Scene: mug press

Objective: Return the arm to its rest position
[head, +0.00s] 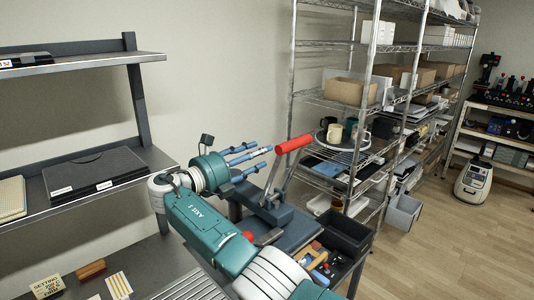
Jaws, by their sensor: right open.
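My right gripper (262,156) is open, with its blue-grey fingers pointing right and nothing seen between them. My right arm (205,221) comes in from the bottom and bends up to it. The fingers appear just left of the red handle (294,145) of a dark lever press (273,209). I cannot tell whether they touch its lever. The handle is raised and tilted up to the right. The press stands on a bench, partly hidden behind my arm. My left gripper is not in view.
Several mugs (334,133) stand on a round tray (343,146) on the wire rack (297,70) behind the press. A dark bin (345,234) and a parts tray stand right of the press. A shelf unit (140,90) is at left. Open floor (440,250) lies right.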

